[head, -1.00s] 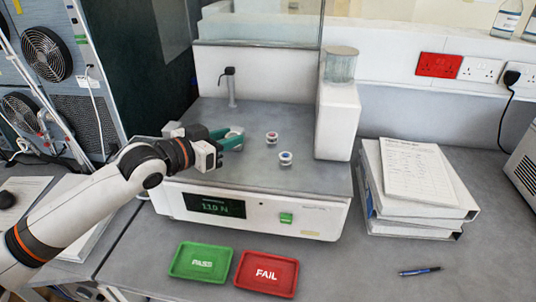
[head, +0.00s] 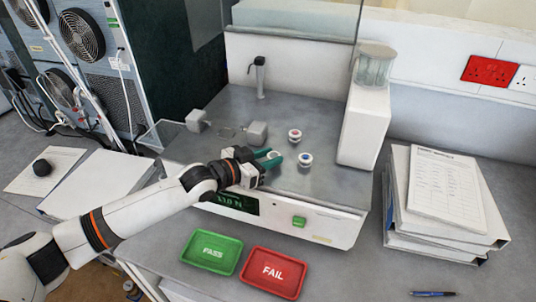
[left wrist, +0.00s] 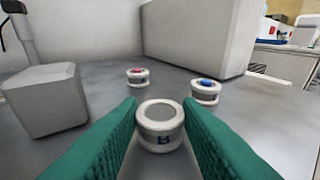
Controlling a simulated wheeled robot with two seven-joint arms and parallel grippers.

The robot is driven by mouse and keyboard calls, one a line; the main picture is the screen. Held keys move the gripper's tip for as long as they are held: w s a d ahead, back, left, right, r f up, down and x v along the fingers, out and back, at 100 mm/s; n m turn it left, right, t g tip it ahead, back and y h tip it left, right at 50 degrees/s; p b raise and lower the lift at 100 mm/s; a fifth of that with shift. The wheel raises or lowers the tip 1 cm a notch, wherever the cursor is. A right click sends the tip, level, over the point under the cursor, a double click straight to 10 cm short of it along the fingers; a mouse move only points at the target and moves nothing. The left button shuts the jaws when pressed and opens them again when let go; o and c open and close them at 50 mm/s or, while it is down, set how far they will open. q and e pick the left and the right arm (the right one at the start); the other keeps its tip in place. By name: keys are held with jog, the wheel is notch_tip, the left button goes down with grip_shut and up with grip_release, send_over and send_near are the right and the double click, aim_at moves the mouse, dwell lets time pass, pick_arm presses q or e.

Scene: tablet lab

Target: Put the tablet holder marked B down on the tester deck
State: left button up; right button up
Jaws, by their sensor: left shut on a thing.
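My left gripper (head: 272,157) is over the front part of the grey tester deck (head: 230,108), close to the left of two other holders. In the left wrist view its green fingers (left wrist: 160,128) are shut on the tablet holder marked B (left wrist: 160,125), a white round holder with a grey top, held upright. In the head view the fingers mostly hide it. It is low over the deck; I cannot tell whether it touches. A red-topped holder (head: 295,135) and a blue-topped holder (head: 305,160) stand on the deck. My right gripper is not in view.
Grey blocks (head: 257,133) stand on the deck behind my gripper, and a tall white housing (head: 364,125) stands on its right. Green PASS (head: 212,252) and red FAIL (head: 272,273) trays lie in front. Binders (head: 440,210) are stacked at right. The deck's back middle is clear.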

pick_arm(q)
jog(key=shift+f, duration=0.1)
jog(key=shift+s+a, duration=0.1)
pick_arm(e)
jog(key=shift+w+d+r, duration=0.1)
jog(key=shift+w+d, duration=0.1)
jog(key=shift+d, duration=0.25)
pick_arm(q)
jog(key=o, duration=0.7)
jog(key=shift+f, duration=0.1)
jog(key=shift+o, duration=0.2)
